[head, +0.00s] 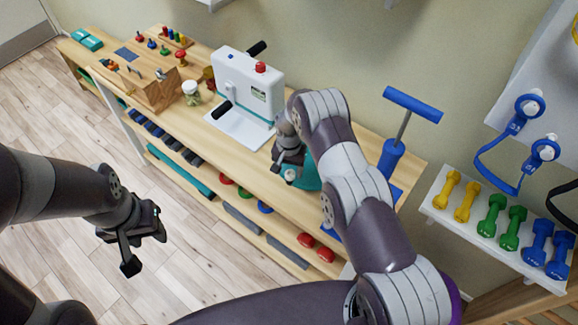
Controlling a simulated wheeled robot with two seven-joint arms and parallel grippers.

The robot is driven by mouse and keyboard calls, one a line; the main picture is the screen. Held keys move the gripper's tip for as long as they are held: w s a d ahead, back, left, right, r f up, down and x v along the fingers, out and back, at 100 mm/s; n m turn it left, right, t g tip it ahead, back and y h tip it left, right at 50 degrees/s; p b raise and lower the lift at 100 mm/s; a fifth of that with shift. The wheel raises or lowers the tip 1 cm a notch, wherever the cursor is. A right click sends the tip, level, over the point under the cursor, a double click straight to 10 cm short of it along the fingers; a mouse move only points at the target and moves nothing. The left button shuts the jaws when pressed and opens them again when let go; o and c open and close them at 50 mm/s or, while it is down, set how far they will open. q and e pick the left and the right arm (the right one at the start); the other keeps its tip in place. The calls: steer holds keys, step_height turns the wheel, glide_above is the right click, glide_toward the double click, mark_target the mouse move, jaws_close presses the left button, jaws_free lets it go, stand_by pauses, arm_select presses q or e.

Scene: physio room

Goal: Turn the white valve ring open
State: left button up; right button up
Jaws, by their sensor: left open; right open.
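My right gripper (287,168) is over the wooden bench top, right of the white machine, pointing down beside a teal object (312,177). My arm and gripper hide much of the teal object. A small pale round spot shows at the gripper's tip; I cannot tell whether it is the white valve ring or part of my gripper. No white ring is clearly visible elsewhere. I cannot tell whether the gripper touches anything. My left gripper (146,250) is open and empty above the floor, left of the bench.
A white machine (243,82) with black handles stands on the wooden bench (200,122). A blue pump (391,155) with a T-handle is to the right. A jar (191,93) and a wooden box (153,90) are to the left. Dumbbells (490,215) fill a wall shelf at right.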

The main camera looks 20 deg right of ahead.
steer(key=shift+s+r, duration=0.2)
steer(key=shift+s, duration=0.7)
steer(key=shift+w+f, duration=0.25)
steer(key=shift+w, duration=0.1)
steer(key=c, duration=0.3)
steer(key=shift+w+f, duration=0.1)
steer(key=shift+w, duration=0.1)
steer(key=c, duration=0.5)
steer(key=shift+c, duration=1.1)
steer(key=shift+s, duration=0.15)
steer(key=n+b, duration=0.1)
steer(key=b, duration=0.1)
steer(key=shift+f+n+b, duration=0.15)
steer(key=shift+n+b, duration=0.15)
steer(key=shift+n, duration=0.1)
steer(key=shift+n+b, duration=0.35)
steer(key=shift+n, duration=0.05)
steer(key=shift+r+n, duration=0.25)
steer(key=shift+n, duration=0.05)
arm_select(q)
steer(key=shift+s+f, duration=0.35)
steer(key=shift+f, duration=0.25)
steer(key=shift+s+f, duration=0.35)
steer(key=shift+f, duration=0.25)
arm_select(e)
steer(key=shift+r, duration=0.1)
steer(key=o, duration=1)
